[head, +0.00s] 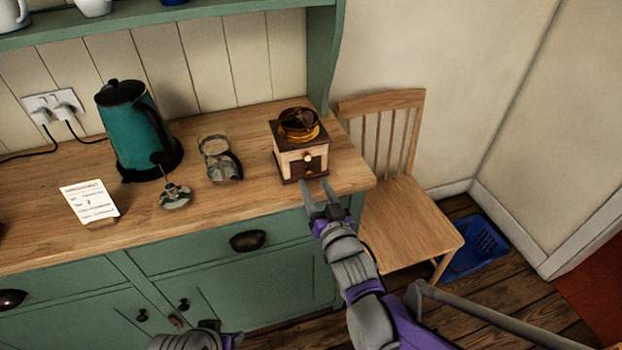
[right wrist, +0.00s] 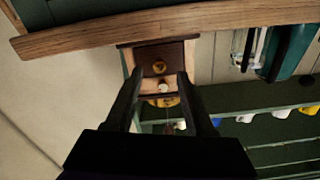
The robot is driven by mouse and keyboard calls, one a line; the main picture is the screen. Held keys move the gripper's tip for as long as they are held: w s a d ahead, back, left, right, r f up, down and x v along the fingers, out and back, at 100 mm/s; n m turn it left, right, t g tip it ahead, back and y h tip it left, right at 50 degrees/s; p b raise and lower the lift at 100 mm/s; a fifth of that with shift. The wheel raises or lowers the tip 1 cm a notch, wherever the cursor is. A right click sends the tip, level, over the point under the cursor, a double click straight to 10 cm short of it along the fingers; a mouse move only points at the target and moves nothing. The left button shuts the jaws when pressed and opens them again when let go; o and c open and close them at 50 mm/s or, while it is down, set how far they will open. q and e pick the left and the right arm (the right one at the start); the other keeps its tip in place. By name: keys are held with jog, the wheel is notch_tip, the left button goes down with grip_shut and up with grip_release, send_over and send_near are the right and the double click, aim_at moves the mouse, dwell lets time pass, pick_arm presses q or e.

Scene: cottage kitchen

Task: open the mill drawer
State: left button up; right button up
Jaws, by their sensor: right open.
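The mill (head: 289,162) is a small pale wooden box with a dark base and an amber top, standing at the right end of the wooden counter. Its dark drawer front (right wrist: 148,58) carries a small brass knob (right wrist: 159,67) and looks flush with the box. A pale round knob (right wrist: 163,88) also shows in front of the mill. My right gripper (head: 318,188) is open and empty, just in front of the mill. In the right wrist view, upside down, its fingers (right wrist: 158,76) spread to either side of the knobs, with no visible contact.
A glass jar (head: 220,160), a small metal item (head: 175,195), a teal kettle (head: 130,130) and a card (head: 89,201) stand left of the mill. A wooden chair (head: 410,225) is close on the right. A green shelf post (head: 325,55) rises behind.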

aim_at(310, 175)
jog(key=shift+x, duration=1.85)
grip_shut()
